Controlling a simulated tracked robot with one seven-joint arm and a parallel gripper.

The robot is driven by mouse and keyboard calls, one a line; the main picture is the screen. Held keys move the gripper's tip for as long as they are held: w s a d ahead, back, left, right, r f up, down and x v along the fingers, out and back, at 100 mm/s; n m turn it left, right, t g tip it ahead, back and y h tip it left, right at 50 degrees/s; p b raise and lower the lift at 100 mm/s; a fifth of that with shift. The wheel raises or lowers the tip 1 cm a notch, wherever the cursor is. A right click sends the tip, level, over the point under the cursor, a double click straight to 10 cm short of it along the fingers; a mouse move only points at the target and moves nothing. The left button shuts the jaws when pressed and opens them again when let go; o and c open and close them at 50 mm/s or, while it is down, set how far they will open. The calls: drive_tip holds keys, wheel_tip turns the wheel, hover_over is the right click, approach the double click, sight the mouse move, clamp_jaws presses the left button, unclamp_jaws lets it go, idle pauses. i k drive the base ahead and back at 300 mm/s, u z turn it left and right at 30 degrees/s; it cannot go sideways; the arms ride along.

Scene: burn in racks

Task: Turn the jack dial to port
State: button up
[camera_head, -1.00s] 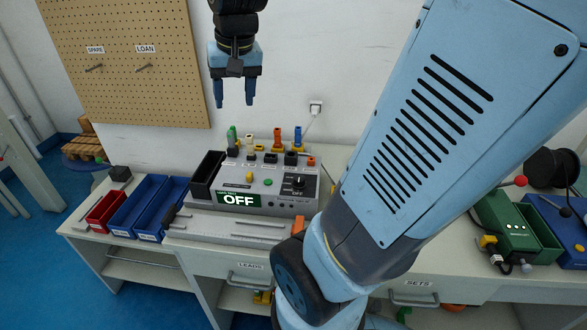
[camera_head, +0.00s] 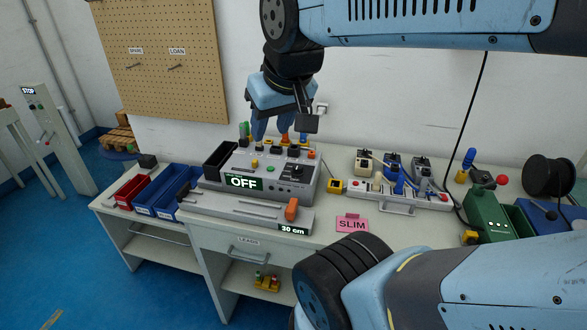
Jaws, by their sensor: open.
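A grey tester box (camera_head: 225,171) stands on the bench, with a lit green display (camera_head: 243,183) reading "OFF". A black dial (camera_head: 297,171) sits on a dark panel at the right of its sloped face; its pointer setting is too small to read. Coloured plugs and jacks line the back of the box. My gripper (camera_head: 271,137) points down with its fingers apart and empty, over or behind the back row of plugs, up and left of the dial. It appears apart from the dial. The fingertips partly overlap the plugs, so their exact height is unclear.
Red (camera_head: 131,191) and blue (camera_head: 180,190) bins stand left of the box. A ruler rail marked "30 cm" (camera_head: 293,230) lies in front. A pink "SLIM" card (camera_head: 352,224), a connector strip (camera_head: 400,199) and a green device (camera_head: 484,215) are to the right. My arm crosses the top.

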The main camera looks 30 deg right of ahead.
sight(297, 171)
drive_tip(key=z, duration=1)
drive_tip(key=i, duration=0.3)
drive_tip(key=u, duration=1.05)
drive_tip(key=k, duration=0.6)
drive_tip(key=z, duration=0.35)
